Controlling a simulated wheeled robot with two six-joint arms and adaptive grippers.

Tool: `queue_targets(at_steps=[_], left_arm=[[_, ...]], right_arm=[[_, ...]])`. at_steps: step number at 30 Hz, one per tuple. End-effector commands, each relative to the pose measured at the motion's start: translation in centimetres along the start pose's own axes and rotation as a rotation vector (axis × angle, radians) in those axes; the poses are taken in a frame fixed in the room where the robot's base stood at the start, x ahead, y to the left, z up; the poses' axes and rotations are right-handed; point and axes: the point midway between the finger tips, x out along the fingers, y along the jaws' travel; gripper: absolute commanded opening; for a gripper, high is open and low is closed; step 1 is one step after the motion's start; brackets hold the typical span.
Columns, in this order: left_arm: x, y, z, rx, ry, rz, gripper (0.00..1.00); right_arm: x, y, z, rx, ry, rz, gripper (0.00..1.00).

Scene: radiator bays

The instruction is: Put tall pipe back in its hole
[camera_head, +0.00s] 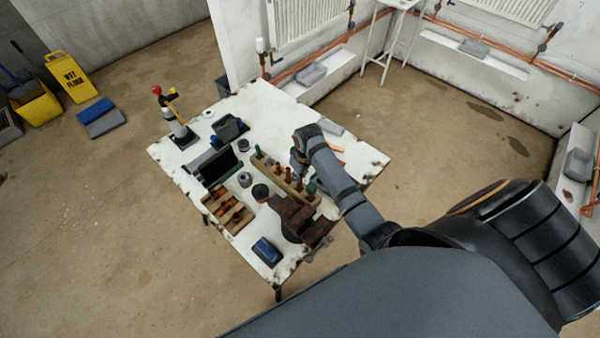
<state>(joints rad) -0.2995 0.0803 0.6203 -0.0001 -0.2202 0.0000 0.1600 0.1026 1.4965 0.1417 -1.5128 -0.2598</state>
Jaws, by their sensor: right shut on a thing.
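A long wooden block (272,171) stands on the white worktable, with several copper-coloured pipes upright in a row and green tops near its ends. My right arm reaches in from the lower right over the table. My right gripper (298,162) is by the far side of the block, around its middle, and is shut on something. Its fingers and the held thing, likely the tall pipe, are mostly hidden by my wrist. I cannot make out an empty hole. My left gripper is not in view.
A rusty vice (300,220) sits at the near right table edge. Orange pieces lie beyond my arm.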

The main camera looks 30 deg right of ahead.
Motion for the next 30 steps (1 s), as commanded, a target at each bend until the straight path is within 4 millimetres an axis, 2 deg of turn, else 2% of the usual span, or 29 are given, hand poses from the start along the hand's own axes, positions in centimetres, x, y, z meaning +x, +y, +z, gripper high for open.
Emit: queue_targets(at_steps=[6, 7, 12, 13, 22, 30], left_arm=[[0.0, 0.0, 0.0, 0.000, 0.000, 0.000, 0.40], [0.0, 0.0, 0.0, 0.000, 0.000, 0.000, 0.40], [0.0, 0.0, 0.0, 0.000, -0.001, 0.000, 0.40], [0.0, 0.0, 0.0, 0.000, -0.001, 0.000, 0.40], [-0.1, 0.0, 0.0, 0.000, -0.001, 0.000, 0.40], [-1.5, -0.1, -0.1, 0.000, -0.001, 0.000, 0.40]], right_arm=[[0.0, 0.0, 0.0, 0.000, 0.001, 0.000, 0.00], [0.0, 0.0, 0.0, 0.000, 0.001, 0.000, 0.21], [0.0, 0.0, 0.0, 0.000, 0.001, 0.000, 0.44], [0.0, 0.0, 0.0, 0.000, 0.001, 0.000, 0.46], [-0.2, 0.0, 0.0, 0.000, 0.001, 0.000, 0.46], [-2.7, 0.0, -0.4, 0.000, 0.001, 0.001, 0.46]])
